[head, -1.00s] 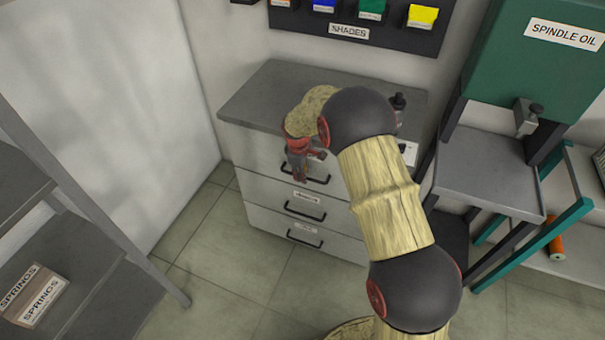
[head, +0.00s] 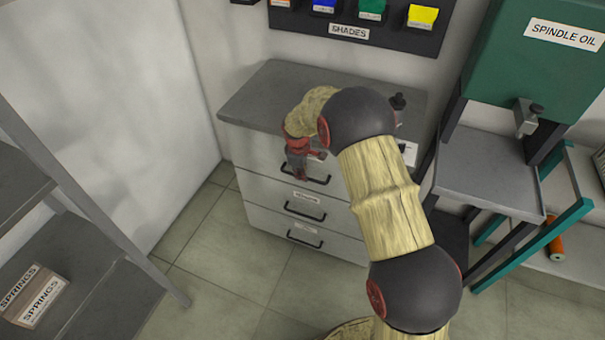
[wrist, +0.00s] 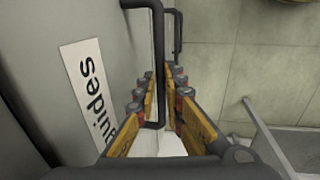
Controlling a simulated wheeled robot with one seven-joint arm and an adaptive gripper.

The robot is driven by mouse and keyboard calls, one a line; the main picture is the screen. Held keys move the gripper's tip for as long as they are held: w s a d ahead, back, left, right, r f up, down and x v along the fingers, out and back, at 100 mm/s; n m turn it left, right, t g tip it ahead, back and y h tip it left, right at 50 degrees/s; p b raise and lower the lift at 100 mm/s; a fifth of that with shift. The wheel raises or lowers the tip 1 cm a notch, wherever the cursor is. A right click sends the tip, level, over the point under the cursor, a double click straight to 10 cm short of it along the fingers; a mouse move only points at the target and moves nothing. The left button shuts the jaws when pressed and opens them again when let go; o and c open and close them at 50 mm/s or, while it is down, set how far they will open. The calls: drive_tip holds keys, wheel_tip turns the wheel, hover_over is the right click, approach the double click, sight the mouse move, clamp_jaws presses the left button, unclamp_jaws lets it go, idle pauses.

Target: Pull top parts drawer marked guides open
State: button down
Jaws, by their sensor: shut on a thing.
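The top drawer (head: 258,153) of the grey cabinet looks flush with the drawers below it. Its white label, reading "guides" (wrist: 88,90), shows on the drawer front in the wrist view. Its dark bar handle (wrist: 158,60) runs between my fingers. My gripper (wrist: 162,100) is shut on this handle, with one yellow-and-red finger on each side. In the head view my gripper (head: 301,166) is at the handle (head: 319,181), and my arm hides part of the cabinet's right side.
Two lower drawers with handles (head: 305,212) are below. A grey shelf with a springs box (head: 38,298) stands left. A stand with a green spindle oil tank (head: 540,70) is right. Shade bins (head: 370,12) hang behind. Floor (head: 215,265) is clear before the cabinet.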

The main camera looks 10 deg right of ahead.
drive_tip(key=s+a+p, duration=0.1)
drive_tip(key=s+a, duration=0.6)
drive_tip(key=s, duration=0.3)
drive_tip(key=s+a+p, duration=0.2)
drive_tip(key=s+a, duration=0.6)
drive_tip(key=s, duration=0.3)
drive_tip(key=shift+a, duration=0.2)
drive_tip(key=c, duration=1.9)
unclamp_jaws()
drive_tip(key=r, duration=0.4)
drive_tip(key=s+a+r, duration=0.1)
drive_tip(key=r, duration=0.3)
drive_tip(key=s+r, duration=0.1)
drive_tip(key=r, duration=0.2)
drive_tip(key=shift+a+r, duration=0.15)
drive_tip(key=shift+r, duration=0.25)
